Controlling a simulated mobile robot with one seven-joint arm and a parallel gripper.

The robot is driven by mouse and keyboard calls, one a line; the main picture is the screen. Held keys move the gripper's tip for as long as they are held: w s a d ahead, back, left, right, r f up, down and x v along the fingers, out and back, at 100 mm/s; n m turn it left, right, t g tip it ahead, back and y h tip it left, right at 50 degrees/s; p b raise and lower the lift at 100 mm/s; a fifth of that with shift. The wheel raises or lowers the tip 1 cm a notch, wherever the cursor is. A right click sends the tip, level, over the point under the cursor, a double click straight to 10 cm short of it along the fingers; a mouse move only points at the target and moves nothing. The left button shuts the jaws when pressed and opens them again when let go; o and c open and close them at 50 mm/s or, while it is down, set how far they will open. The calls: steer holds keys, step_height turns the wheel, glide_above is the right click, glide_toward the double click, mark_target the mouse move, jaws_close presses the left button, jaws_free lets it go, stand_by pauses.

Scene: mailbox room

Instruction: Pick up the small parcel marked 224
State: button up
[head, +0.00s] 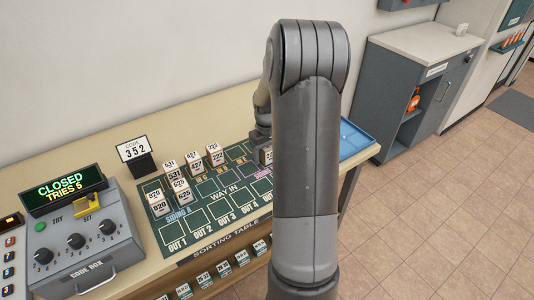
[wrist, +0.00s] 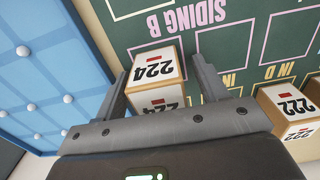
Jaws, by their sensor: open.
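The small parcel marked 224 (wrist: 155,70) is a tan box with white labels on its top and side, each with a red mark. In the wrist view it stands upside down in the picture, between the two fingers of my gripper (wrist: 160,66). The fingers are open, one on each side of the parcel, with a visible gap at least on the right. In the head view my own arm hides most of the gripper, and only a sliver of a parcel (head: 267,155) shows beside it.
A parcel marked 222 (wrist: 292,108) stands to the right in the wrist view. A blue studded tray (wrist: 45,75) lies to the left. The green sorting board (head: 205,187) holds several other numbered parcels.

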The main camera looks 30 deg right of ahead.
steer(key=c, duration=1.1)
steer(key=shift+r, duration=0.1)
